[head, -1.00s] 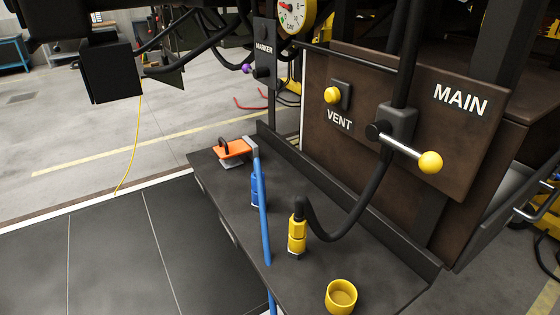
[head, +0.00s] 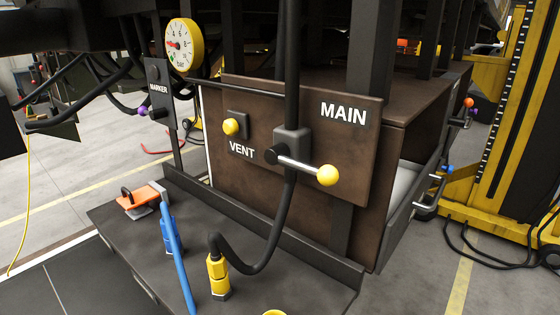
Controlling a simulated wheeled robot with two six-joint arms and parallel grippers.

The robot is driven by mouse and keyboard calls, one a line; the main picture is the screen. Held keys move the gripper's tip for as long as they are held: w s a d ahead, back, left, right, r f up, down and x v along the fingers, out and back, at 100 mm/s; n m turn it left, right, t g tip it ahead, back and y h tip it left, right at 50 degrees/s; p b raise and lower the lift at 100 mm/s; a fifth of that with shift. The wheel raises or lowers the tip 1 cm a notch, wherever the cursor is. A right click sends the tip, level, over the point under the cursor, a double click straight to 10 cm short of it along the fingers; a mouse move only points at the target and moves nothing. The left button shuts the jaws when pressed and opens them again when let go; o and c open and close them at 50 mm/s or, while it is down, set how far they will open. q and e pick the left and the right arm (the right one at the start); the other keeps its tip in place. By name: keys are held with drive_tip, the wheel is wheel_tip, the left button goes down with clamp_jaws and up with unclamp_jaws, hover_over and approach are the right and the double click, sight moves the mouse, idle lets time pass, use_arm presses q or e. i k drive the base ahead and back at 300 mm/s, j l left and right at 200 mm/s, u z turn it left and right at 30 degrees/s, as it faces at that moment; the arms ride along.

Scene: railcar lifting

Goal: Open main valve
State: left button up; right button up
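The main valve (head: 291,147) is a grey body on the brown panel, left of and below the MAIN label (head: 343,114). Its silver lever (head: 298,163) points right and slightly down, and ends in a yellow ball knob (head: 327,175). A black hose runs down through the valve body. The yellow vent button (head: 230,126) sits left of it, above the VENT label. A pressure gauge (head: 182,45) with a yellow rim is at the upper left. Neither of my grippers is in the head view.
A dark bench (head: 110,225) below the panel holds an orange-topped tool (head: 140,199), a blue hose (head: 177,255), a yellow hose coupling (head: 218,277) and a partly cut-off yellow cup (head: 274,313). A yellow post (head: 492,120) and cables stand at the right.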

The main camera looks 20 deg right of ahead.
sight(327, 176)
drive_tip(key=k+l+u, duration=0.4)
drive_tip(key=k+l, duration=0.15)
drive_tip(key=l, duration=0.25)
drive_tip(key=k+l+u, duration=0.35)
drive_tip(key=k+l, duration=0.25)
drive_tip(key=k+l+u, duration=0.4)
drive_tip(key=k, duration=0.4)
